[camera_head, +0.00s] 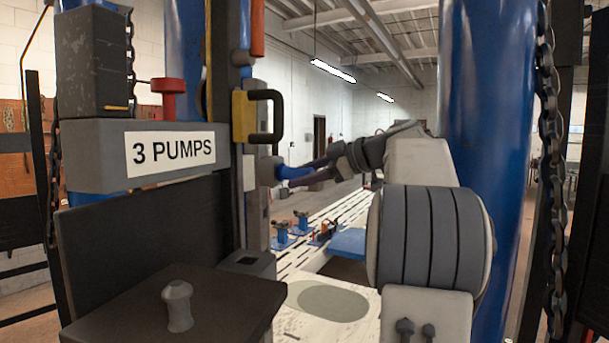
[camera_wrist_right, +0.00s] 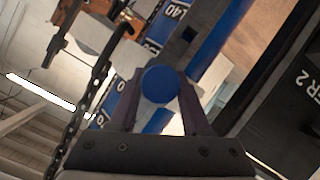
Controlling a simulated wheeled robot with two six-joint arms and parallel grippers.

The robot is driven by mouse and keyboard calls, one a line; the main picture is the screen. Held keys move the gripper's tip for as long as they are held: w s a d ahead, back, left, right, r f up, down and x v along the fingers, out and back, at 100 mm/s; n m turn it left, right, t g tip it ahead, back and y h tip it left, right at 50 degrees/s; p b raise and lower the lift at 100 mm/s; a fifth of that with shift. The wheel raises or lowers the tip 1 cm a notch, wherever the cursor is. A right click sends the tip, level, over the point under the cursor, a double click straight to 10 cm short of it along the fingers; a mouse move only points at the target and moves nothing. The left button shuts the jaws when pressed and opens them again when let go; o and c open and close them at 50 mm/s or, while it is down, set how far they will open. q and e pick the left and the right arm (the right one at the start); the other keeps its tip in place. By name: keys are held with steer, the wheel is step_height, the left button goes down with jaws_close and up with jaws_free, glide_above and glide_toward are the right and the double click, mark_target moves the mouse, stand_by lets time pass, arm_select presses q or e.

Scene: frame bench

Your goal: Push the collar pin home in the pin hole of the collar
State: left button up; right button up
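My right gripper (camera_head: 305,174) comes in from the right in the head view, its dark fingers on the blue collar pin (camera_head: 292,173). The pin lies roughly level and points left at a small grey boss (camera_head: 268,171) on the dark upright post, which looks like the collar. The pin's tip and the pin hole are hidden. I cannot tell how deep the pin sits. In the right wrist view, the pin's round blue head (camera_wrist_right: 160,84) is between the two fingertips (camera_wrist_right: 159,92), which touch it on both sides. My left gripper is not in view.
A yellow bracket with a black handle (camera_head: 265,115) sits on the post just above the pin. A grey block labelled 3 PUMPS (camera_head: 160,152) and a dark box with a knob (camera_head: 178,305) are at left. Blue columns and chains (camera_head: 551,160) flank the bench.

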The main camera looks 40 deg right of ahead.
jaws_close()
steer(key=o, duration=0.9)
jaws_free()
steer(key=shift+w+a, duration=0.1)
steer(key=shift+w, duration=0.05)
steer(key=shift+s+b, duration=0.3)
steer(key=shift+b, duration=0.05)
steer(key=b+v, duration=0.2)
steer(key=v, duration=0.8)
